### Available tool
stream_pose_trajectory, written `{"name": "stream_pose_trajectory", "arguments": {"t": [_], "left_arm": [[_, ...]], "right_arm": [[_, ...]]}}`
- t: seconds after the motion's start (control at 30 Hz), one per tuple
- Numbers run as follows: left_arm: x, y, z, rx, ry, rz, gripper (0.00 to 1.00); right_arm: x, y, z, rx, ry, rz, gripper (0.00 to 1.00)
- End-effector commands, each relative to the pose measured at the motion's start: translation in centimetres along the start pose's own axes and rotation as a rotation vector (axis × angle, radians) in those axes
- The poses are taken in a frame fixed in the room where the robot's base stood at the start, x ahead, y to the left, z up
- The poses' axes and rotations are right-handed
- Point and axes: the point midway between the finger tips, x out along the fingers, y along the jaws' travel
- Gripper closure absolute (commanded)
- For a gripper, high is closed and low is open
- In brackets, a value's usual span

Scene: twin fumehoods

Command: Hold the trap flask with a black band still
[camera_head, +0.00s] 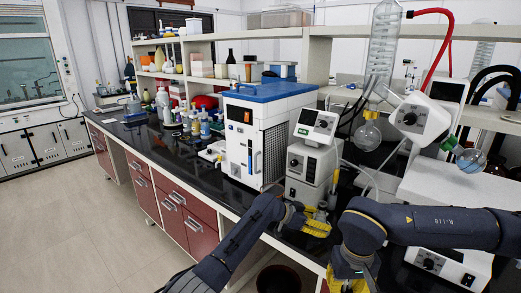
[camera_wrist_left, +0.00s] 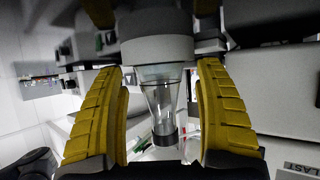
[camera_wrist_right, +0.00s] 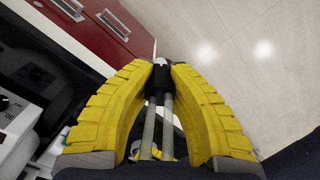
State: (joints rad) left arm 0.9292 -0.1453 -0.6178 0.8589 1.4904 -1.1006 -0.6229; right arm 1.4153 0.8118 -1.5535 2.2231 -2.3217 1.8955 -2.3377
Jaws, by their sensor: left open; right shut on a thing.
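The trap flask (camera_wrist_left: 162,100) is clear glass with a black band (camera_wrist_left: 165,138) low on it. In the left wrist view it hangs upright below a wide grey cap. My left gripper (camera_wrist_left: 166,112) is open, with a yellow finger on each side of the flask and a gap on both sides. In the head view my left gripper (camera_head: 318,224) is in front of the pump unit, and I cannot make out the flask there. My right gripper (camera_wrist_right: 160,78) is shut on a small black piece (camera_wrist_right: 159,84) with two grey rods. The right gripper also shows low in the head view (camera_head: 350,280).
A grey-white pump unit (camera_head: 312,160) and a blue-topped white box (camera_head: 265,130) stand on the black bench. Glassware with a red hose (camera_head: 449,45) rises at the right. Bottles crowd the bench further left. The floor (camera_head: 90,225) in front is clear.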

Motion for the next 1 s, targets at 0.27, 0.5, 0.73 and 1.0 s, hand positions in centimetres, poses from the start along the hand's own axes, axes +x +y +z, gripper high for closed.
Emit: {"name": "stream_pose_trajectory", "arguments": {"t": [0.27, 0.5, 0.73, 1.0], "left_arm": [[-0.02, 0.00, -0.03, 0.000, 0.000, 0.000, 0.45], [-0.01, 0.00, 0.03, 0.000, 0.000, 0.000, 0.69], [0.00, 0.00, 0.10, 0.000, -0.001, 0.000, 0.69], [0.01, 0.00, 0.18, -0.001, -0.003, 0.000, 0.69]], "right_arm": [[-0.01, -0.01, 0.00, 0.000, 0.000, 0.000, 1.00], [-0.01, -0.01, 0.00, 0.000, 0.000, 0.000, 1.00], [-0.01, -0.01, 0.00, 0.000, 0.000, 0.000, 1.00], [0.00, 0.00, 0.00, 0.000, 0.000, 0.000, 1.00]]}}
